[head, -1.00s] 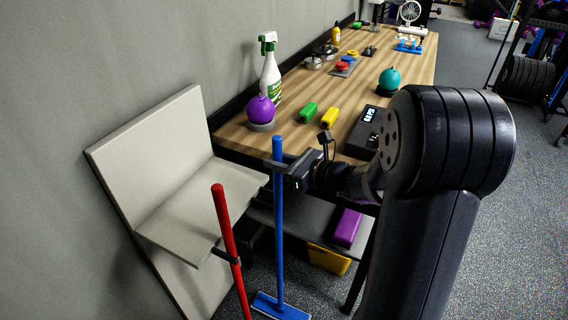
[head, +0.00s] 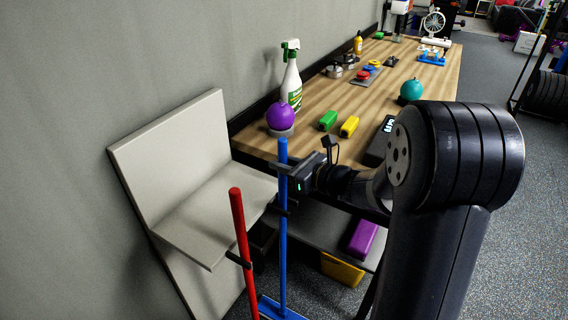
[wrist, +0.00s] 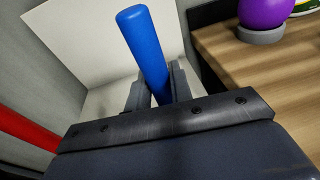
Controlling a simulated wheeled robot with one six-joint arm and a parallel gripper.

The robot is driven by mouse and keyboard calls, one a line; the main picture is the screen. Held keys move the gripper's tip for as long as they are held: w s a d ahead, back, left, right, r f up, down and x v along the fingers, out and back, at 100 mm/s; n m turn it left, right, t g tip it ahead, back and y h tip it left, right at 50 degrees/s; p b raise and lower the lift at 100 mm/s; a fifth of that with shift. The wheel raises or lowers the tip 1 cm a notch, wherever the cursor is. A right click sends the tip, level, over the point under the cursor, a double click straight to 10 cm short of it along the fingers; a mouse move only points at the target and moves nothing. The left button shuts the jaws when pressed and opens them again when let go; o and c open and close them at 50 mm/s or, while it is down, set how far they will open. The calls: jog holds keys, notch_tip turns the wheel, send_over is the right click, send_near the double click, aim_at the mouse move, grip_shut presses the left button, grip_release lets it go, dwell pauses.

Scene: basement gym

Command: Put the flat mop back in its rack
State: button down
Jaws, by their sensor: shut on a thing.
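The flat mop has a blue handle (head: 283,240) and a flat blue head (head: 276,309) low down by the floor. My gripper (head: 285,170) is shut around the upper handle, which stands nearly upright. In the wrist view the blue handle (wrist: 146,45) rises between the two fingers (wrist: 157,92). A beige upright panel with a jutting ledge (head: 200,225) stands behind and left of the mop. Dark clips show at the red pole (head: 238,259) and near the blue handle (head: 280,209). I cannot tell whether the handle touches the second clip.
A red pole (head: 243,230) stands just left of the mop. The wooden bench (head: 330,95) runs behind, holding a purple ball (head: 280,116), a spray bottle (head: 291,80) and a teal ball (head: 411,90). A purple block (head: 362,238) and yellow bin (head: 342,269) sit below.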

jog(key=shift+f+b, duration=0.55)
jog(key=shift+b, duration=0.05)
jog(key=c, duration=1.2)
grip_release()
jog(key=v, duration=1.1)
jog(key=shift+f, duration=0.1)
jog(key=shift+w, duration=0.1)
jog(key=x, duration=0.7)
jog(key=r+p+x, duration=0.1)
jog(key=x, duration=0.2)
jog(key=shift+w+a, duration=0.25)
jog(key=shift+a, duration=0.1)
